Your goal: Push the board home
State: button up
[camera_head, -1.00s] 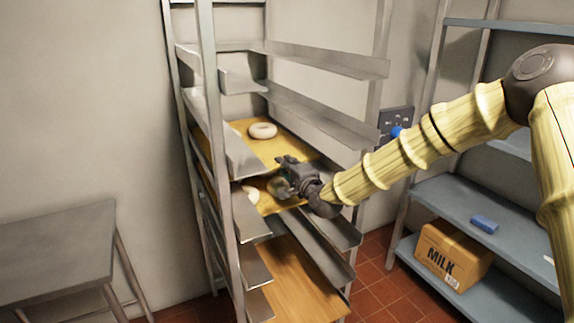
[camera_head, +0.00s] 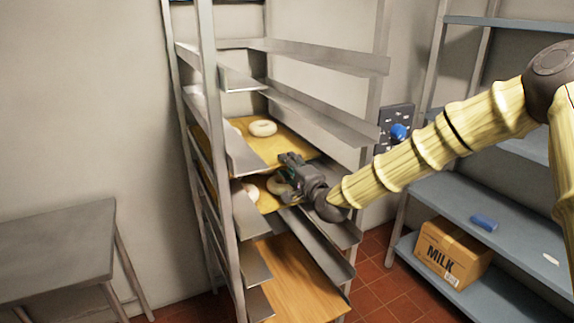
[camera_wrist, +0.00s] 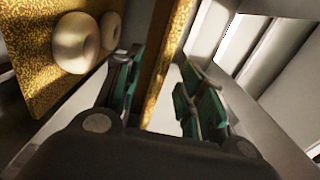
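An upper speckled yellow board (camera_head: 285,146) with one pale bagel (camera_head: 262,128) lies on rails in the rack. A lower board (camera_head: 267,204) carries bagels (camera_head: 249,189); my gripper partly hides it. My gripper (camera_head: 287,170) is at the front right of these boards. In the wrist view my gripper (camera_wrist: 158,92) has its green-padded fingers apart, with a narrow speckled board edge (camera_wrist: 172,50) showing between them. I cannot tell whether the fingers touch it. A board with two bagels (camera_wrist: 82,42) lies left of the fingers there.
The metal rack's rails (camera_head: 325,112) stick out close around my gripper. A plain wood board (camera_head: 295,280) lies lower in the rack. At right, a blue shelf (camera_head: 450,195) holds a milk box (camera_head: 452,252). A grey table (camera_head: 55,240) stands at left.

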jog(key=v, duration=0.4)
dwell(0.4)
jog(key=s+d+f+n+g+h, duration=0.1)
jog(key=s+d+f+n+g, duration=0.15)
jog(key=s+f, duration=0.65)
jog(key=s+d+f+n+g+h+p, duration=0.1)
jog(key=s+d+f+g+h, duration=0.15)
jog(key=s+f, duration=0.75)
jog(key=s+d+f+n+g+h, duration=0.1)
jog(key=s+d+f+n+g, duration=0.15)
jog(key=f, duration=1.25)
jog(key=s+d+f+n+g+h, duration=0.1)
jog(key=s+d+f, duration=0.3)
jog(key=s, duration=0.7)
jog(key=s+d+f+n+g+h, duration=0.2)
jog(key=s+d+f+g, duration=0.2)
jog(key=s+d, duration=0.3)
jog(key=s+d+f+n+g+h+p, duration=0.1)
jog(key=s+d+f+n+g, duration=0.1)
jog(key=s, duration=1.2)
jog(key=d+f+g, duration=0.1)
jog(key=d+f, duration=0.1)
jog(key=d, duration=0.1)
jog(key=shift+s+d+n, duration=0.25)
jog(key=shift+s+n, duration=0.05)
jog(key=shift+s, duration=0.1)
jog(key=shift+h, duration=0.25)
